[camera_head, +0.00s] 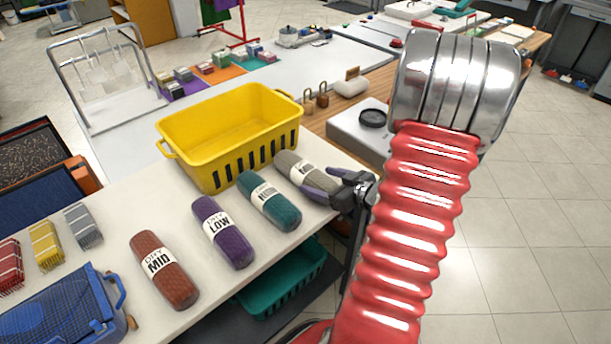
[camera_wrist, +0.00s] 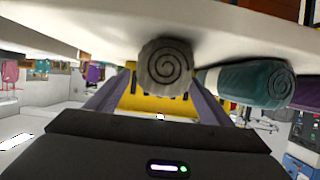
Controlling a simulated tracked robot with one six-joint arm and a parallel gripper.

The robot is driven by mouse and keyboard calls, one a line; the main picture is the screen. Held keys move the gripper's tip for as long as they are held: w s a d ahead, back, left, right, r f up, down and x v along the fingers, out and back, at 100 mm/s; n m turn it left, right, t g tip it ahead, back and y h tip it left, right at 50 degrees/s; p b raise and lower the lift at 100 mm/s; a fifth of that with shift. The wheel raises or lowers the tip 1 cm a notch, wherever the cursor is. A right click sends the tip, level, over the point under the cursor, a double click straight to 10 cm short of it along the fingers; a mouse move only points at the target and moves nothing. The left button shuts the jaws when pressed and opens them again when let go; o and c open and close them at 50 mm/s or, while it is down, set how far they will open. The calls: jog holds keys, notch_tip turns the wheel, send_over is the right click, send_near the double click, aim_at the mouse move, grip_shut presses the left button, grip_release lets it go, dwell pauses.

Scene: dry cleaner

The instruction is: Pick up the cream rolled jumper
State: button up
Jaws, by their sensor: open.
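The cream rolled jumper (camera_head: 293,168), a greyish-beige roll with a white paper band, lies on the white counter at the right end of a row of rolls. My gripper (camera_head: 318,183) is open at its near end, with one purple finger to either side; part of the roll is hidden behind the fingers. The wrist view looks upside down. There the jumper's spiral end (camera_wrist: 167,66) faces the camera between the two spread fingers of my gripper (camera_wrist: 160,98). I cannot tell whether a finger touches it.
A teal roll (camera_head: 269,202) lies close on the left; it also shows in the wrist view (camera_wrist: 250,82). Purple (camera_head: 222,233) and brown (camera_head: 166,270) rolls lie further left. A yellow basket (camera_head: 205,168) stands behind. A teal crate (camera_head: 283,285) sits below the counter.

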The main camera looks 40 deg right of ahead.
aim_at(309, 177)
jog(key=shift+x, duration=2.6)
jog(key=c, duration=1.4)
jog(key=shift+r, duration=0.1)
jog(key=shift+c, duration=0.2)
notch_tip(309, 177, up, 18)
